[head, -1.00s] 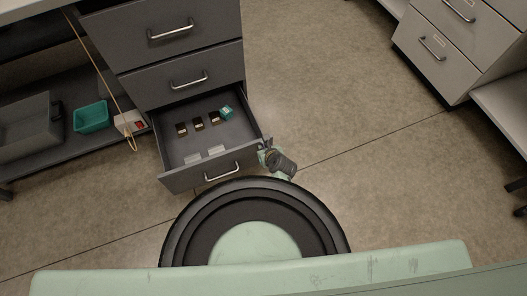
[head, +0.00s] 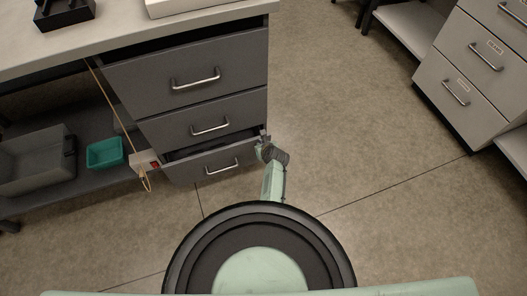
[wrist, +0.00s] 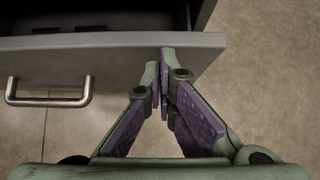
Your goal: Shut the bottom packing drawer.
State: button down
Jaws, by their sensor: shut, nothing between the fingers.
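The bottom packing drawer (head: 214,168) is the lowest of the dark grey drawers, with a silver bar handle (head: 222,167). It stands open by a narrow gap, and its inside is mostly hidden in the head view. My gripper (head: 264,146) is at the right end of its front panel. In the wrist view the drawer front (wrist: 110,41) crosses the upper picture, with its handle (wrist: 48,101) at left. My gripper (wrist: 162,62) is shut and empty, its tips at the panel's edge near its right end; they appear to touch it.
Two shut drawers (head: 200,85) sit above, under a pale worktop (head: 130,30). A grey bin (head: 35,160), a teal bin (head: 104,153) and a small white box with a red switch (head: 145,162) are at left. A light drawer cabinet (head: 470,75) stands at right. The floor between is clear.

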jog(key=w, duration=0.2)
jog(key=w+a, duration=0.1)
jog(key=w+b, duration=0.1)
jog(key=w, duration=0.1)
jog(key=shift+w+a+r, duration=0.2)
jog(key=shift+w+a, duration=0.1)
jog(key=shift+a, duration=0.05)
jog(key=shift+r, duration=0.1)
